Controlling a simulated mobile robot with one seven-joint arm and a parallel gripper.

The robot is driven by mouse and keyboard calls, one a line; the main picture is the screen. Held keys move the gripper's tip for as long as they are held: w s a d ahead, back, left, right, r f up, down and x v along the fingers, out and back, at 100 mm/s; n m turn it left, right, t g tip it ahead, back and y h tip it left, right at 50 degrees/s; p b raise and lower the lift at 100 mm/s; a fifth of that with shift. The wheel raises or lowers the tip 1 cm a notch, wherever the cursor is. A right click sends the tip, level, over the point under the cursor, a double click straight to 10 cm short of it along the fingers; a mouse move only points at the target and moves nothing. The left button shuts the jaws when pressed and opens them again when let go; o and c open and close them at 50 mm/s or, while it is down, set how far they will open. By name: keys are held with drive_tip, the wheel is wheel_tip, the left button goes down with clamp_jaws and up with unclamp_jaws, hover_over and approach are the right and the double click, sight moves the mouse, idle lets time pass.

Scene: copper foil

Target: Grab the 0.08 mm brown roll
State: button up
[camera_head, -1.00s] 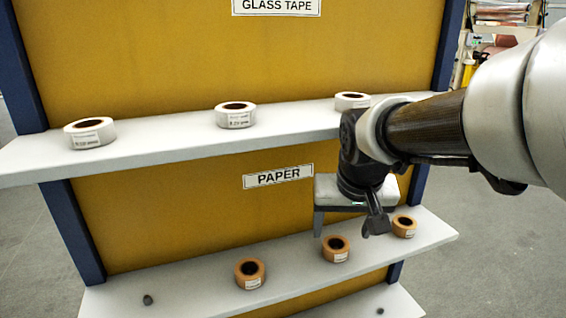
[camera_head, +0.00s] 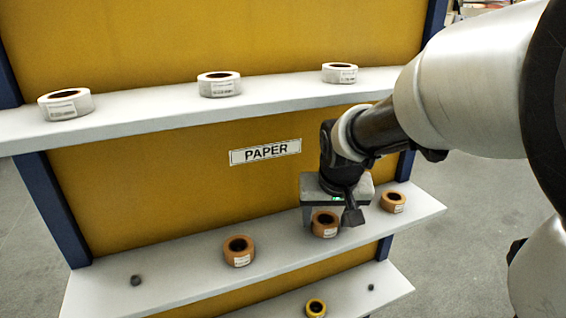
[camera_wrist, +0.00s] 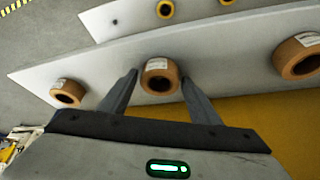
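Three brown rolls with white labels lie on the shelf below the PAPER sign: a left one (camera_head: 238,256), a middle one (camera_head: 318,228) and a right one (camera_head: 393,203). The label print is too small to read, so I cannot tell which roll is 0.08 mm. My gripper (camera_head: 331,218) is open at the middle roll and partly covers it. In the wrist view, the middle roll (camera_wrist: 158,82) appears between the two spread fingertips (camera_wrist: 159,77). I cannot tell whether the fingers are around it or still short of it. The other two rolls show at either side.
The upper shelf (camera_head: 150,112) holds white rolls (camera_head: 219,84) and overhangs the brown rolls' shelf (camera_head: 170,275). A yellow roll (camera_head: 316,307) sits on a lower shelf. A small dark knob (camera_head: 136,281) is at the left. Bare shelf lies between the rolls.

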drive_tip(key=c, duration=0.8)
drive_tip(key=shift+r, duration=0.15)
